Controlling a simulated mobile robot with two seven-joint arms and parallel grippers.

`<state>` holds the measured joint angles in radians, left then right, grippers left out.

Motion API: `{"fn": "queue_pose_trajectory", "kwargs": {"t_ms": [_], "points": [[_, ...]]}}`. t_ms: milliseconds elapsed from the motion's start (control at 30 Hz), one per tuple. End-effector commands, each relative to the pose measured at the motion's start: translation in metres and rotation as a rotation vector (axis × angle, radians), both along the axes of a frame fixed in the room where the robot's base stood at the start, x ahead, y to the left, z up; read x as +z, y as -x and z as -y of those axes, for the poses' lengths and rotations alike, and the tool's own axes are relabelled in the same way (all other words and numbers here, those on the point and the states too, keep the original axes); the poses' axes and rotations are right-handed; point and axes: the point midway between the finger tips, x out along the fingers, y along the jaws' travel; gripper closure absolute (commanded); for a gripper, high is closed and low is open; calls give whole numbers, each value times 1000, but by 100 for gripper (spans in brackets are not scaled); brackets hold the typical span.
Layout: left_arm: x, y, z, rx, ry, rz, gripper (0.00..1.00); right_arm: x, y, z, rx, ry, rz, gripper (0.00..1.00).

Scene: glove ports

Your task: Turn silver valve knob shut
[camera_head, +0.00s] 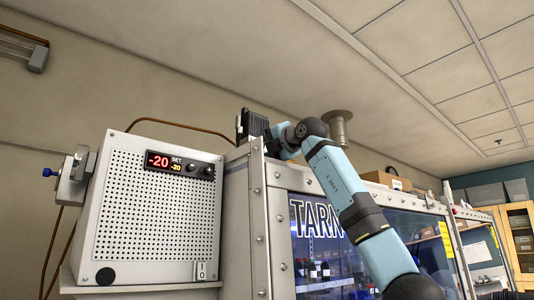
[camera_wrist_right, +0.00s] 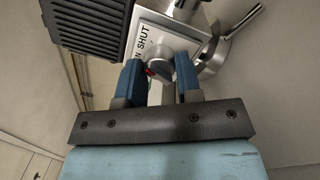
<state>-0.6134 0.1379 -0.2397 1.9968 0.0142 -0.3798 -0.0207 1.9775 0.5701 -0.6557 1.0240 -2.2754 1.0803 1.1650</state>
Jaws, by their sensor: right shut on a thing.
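The silver valve knob (camera_wrist_right: 161,67) shows in the right wrist view between the two blue fingers of my right gripper (camera_wrist_right: 160,73), which is shut on it. A small red mark shows at the knob's left side. Behind it is a pale plate (camera_wrist_right: 147,45) lettered "SHUT", with an "N" at the end of a partly hidden word. In the head view my right arm reaches up to the top of the cabinet, beside a black finned block (camera_head: 252,124); the knob cannot be made out there. My left gripper is not in view.
The black finned block also shows beside the plate in the wrist view (camera_wrist_right: 85,22), with a silver lever (camera_wrist_right: 244,22) to the right. A white perforated unit (camera_head: 150,215) reading -20 stands left of the glazed cabinet (camera_head: 312,205). A cardboard box (camera_head: 387,180) sits on top.

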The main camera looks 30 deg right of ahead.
Motion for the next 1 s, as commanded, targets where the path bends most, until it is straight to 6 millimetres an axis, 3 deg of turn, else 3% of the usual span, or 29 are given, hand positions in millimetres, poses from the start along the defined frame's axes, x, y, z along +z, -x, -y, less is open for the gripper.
{"fn": "queue_pose_trajectory", "kwargs": {"t_ms": [433, 1000], "points": [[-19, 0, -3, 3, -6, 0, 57, 0, 1, 0, -1, -306, -21, 91], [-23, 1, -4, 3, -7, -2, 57, 1, 1, 0, 0, -394, -28, 91]]}}
